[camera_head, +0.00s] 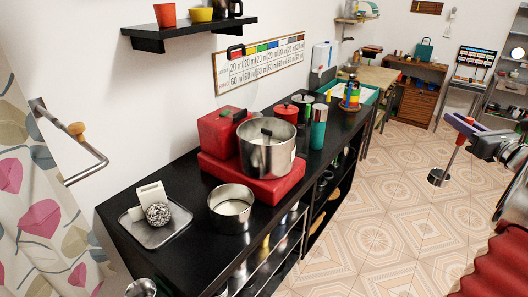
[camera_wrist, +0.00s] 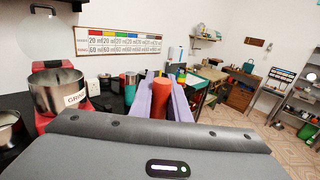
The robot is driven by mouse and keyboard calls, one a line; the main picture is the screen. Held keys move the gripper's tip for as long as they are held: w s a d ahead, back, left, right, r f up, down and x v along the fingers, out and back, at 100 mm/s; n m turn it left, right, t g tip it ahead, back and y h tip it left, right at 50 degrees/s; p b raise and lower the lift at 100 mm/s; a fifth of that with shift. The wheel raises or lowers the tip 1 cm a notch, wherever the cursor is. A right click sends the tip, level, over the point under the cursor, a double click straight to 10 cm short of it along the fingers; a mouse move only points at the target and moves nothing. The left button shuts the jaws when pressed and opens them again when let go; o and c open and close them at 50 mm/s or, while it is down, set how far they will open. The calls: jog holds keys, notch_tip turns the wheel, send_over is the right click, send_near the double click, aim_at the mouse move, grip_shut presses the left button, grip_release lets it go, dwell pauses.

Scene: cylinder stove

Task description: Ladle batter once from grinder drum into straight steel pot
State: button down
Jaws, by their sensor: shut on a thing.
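My gripper (camera_head: 466,126) is at the right of the head view, out over the floor and away from the counter. Its purple fingers (camera_wrist: 160,98) are shut on the orange handle of a ladle (camera_wrist: 159,103). The ladle's shaft hangs down to a small steel cup (camera_head: 439,177); whether the cup holds anything cannot be seen. The steel grinder drum (camera_head: 266,158) sits on the red grinder base (camera_head: 253,187); it also shows in the wrist view (camera_wrist: 58,92). The straight steel pot (camera_head: 231,212) stands on the counter in front of the grinder, with a pale inside.
The black counter (camera_head: 185,253) runs along the wall. A tray (camera_head: 156,232) with a scrubber and a white item lies at its near left end. A teal bottle (camera_head: 318,127) and red lidded pot (camera_head: 286,113) stand beyond the drum. The tiled floor (camera_head: 375,220) is clear.

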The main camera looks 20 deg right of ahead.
dwell(0.4)
notch_tip(320, 180, up, 3)
dwell(0.4)
